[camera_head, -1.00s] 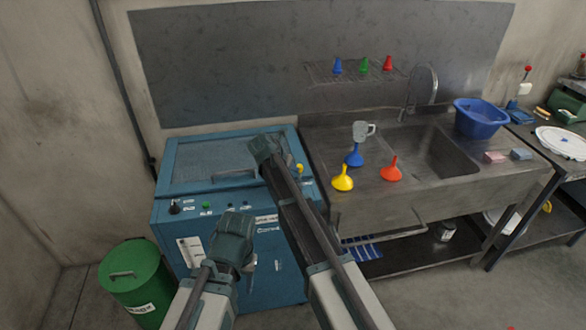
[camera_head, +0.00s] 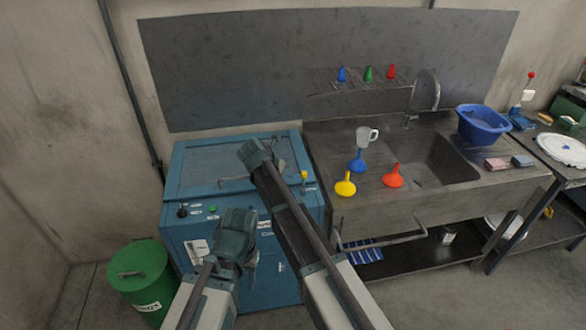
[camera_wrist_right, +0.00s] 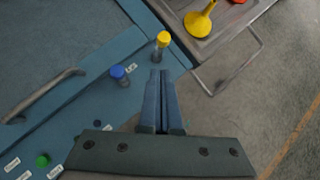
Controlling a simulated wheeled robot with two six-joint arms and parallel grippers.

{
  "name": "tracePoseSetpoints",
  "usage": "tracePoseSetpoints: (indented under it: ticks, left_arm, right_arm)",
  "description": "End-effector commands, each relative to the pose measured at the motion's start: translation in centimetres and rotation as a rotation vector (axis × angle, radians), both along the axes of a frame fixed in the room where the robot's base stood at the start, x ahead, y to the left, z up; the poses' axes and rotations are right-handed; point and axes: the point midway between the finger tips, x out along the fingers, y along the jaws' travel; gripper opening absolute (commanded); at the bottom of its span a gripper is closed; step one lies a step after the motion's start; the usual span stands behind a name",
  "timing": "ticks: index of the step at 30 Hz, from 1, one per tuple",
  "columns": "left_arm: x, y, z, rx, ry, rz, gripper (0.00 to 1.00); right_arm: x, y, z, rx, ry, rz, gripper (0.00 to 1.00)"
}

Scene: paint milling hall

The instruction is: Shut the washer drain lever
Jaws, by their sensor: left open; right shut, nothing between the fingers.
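The blue washer (camera_head: 190,241) stands against the wall, its lid down. A yellow-topped knob or lever (camera_head: 304,175) is at its right front corner. In the right wrist view the yellow-topped one (camera_wrist_right: 163,40) stands upright just beyond the fingertips, with a blue-topped one (camera_wrist_right: 117,72) to its left. I cannot tell which part is the drain lever. My right gripper (camera_head: 252,150) is over the washer top, shut and empty; its closed fingers (camera_wrist_right: 158,78) show no contact with the yellow top. My left gripper (camera_head: 237,218) is open, low before the washer front, which it partly hides.
A metal sink bench (camera_head: 330,212) adjoins the washer on the right, with yellow (camera_head: 345,186), blue (camera_head: 357,163) and red (camera_head: 393,177) funnels on it. A green bin (camera_head: 137,280) stands at the left. The washer lid handle (camera_wrist_right: 45,93) sticks up beside the right gripper.

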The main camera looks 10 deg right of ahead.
Motion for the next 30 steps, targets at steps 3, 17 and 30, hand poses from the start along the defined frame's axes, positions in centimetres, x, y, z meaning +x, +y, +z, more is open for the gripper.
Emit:
tracePoseSetpoints:
  ticks: [3, 17, 30]
  left_arm:
    - [0.0, 0.0, 2.6, -0.001, 0.000, 0.004, 0.50]
    - [0.0, 0.0, 5.5, -0.002, -0.001, 0.013, 0.50]
    - [0.0, 0.0, 5.4, -0.002, -0.001, 0.012, 0.50]
  right_arm:
    - [-0.9, 1.1, 2.6, -0.001, 0.001, 0.000, 0.00]
    - [-2.3, 3.2, 5.5, -0.001, 0.000, -0.001, 0.00]
    - [-2.3, 3.2, 5.4, -0.001, 0.000, -0.001, 0.00]
